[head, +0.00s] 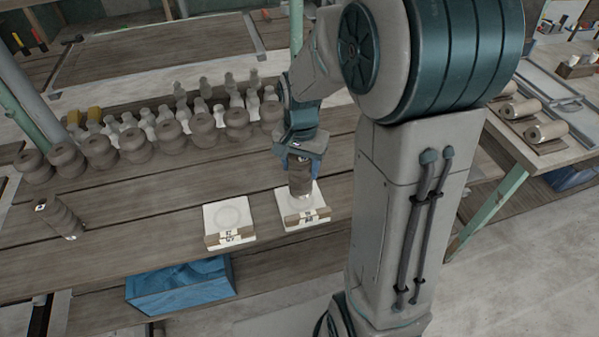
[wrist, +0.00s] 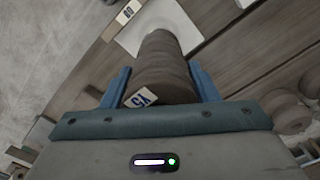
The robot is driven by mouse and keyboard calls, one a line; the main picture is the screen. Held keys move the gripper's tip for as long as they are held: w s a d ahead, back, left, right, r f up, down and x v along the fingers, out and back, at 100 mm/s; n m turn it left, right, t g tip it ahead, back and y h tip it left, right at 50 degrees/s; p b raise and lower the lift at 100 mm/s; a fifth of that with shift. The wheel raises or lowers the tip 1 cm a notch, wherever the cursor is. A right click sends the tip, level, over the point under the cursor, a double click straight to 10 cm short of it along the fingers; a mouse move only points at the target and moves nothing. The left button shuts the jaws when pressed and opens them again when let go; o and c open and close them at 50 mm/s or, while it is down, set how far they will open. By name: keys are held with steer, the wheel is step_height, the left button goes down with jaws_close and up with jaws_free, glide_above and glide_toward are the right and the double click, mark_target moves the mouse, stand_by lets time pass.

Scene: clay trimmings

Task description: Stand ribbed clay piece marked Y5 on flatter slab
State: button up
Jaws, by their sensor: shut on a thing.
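My gripper (head: 300,165) is shut on a brown ribbed clay piece (head: 301,184), with a blue finger on each side of it. In the wrist view the piece (wrist: 165,62) bears a white tag reading Y5. It is upright over the right white slab (head: 318,212), its lower end at or just above the slab's top; I cannot tell whether they touch. That slab also shows beyond the piece in the wrist view (wrist: 186,22). A second white slab (head: 229,215) lies to the left, with a round outline on top. I cannot tell which slab is flatter.
Another dark ribbed piece (head: 58,217) is at the left of the wooden table. Several brown rounded clay pieces (head: 133,145) and pale figures stand in rows behind. A blue crate (head: 180,288) is below the front edge.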

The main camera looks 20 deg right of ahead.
mark_target(301, 176)
steer(key=shift+f, duration=1.8)
steer(key=shift+f, duration=0.2)
steer(key=o, duration=1.4)
